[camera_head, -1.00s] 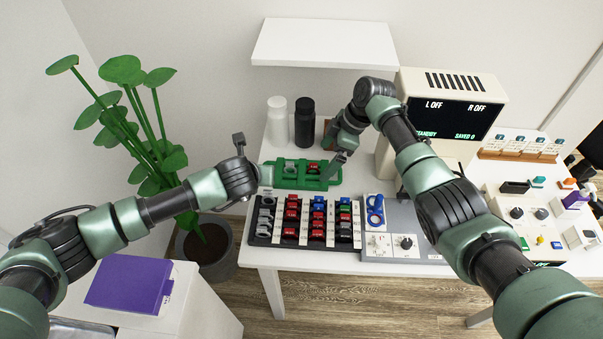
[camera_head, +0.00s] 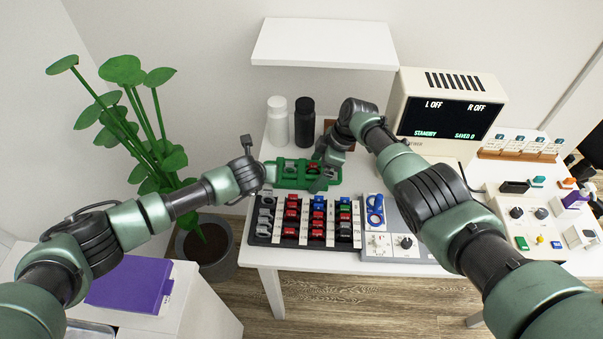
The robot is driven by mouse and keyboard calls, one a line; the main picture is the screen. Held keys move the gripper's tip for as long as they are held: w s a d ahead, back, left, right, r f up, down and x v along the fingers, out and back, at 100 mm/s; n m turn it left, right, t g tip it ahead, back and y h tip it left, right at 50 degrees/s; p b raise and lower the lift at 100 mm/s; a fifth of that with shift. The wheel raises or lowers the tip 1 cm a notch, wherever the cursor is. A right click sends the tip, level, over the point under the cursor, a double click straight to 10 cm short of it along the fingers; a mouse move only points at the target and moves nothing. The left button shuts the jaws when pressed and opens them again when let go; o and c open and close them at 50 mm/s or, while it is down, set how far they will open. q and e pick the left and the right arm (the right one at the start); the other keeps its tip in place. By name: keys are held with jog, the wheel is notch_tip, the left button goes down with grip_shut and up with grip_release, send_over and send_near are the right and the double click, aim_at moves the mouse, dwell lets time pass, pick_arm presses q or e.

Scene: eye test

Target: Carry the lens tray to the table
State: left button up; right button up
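A green tray (camera_head: 289,184) with small grey and red pieces in it lies at the back left of the white table (camera_head: 345,275); I take it to be the lens tray. My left gripper (camera_head: 262,178) is at the tray's left end, and I cannot tell whether it touches. My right gripper (camera_head: 320,174) is over the tray's right end and hides part of it. The fingers of both grippers are too small and dark to tell open from shut.
A black rack (camera_head: 279,241) of coloured pieces stands just in front of the tray. A white bottle (camera_head: 277,121) and a black bottle (camera_head: 305,122) stand behind. A monitor (camera_head: 447,115) is at right. A shelf (camera_head: 325,43) hangs above. A purple binder (camera_head: 130,285) lies at lower left.

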aim_at(314, 164)
pick_arm(q)
grip_shut()
pick_arm(e)
jog(key=c, duration=1.1)
pick_arm(q)
notch_tip(314, 164, up, 5)
jog(key=p, duration=0.5)
jog(key=shift+r, duration=0.1)
pick_arm(e)
notch_tip(314, 164, up, 5)
jog(key=shift+r, duration=0.1)
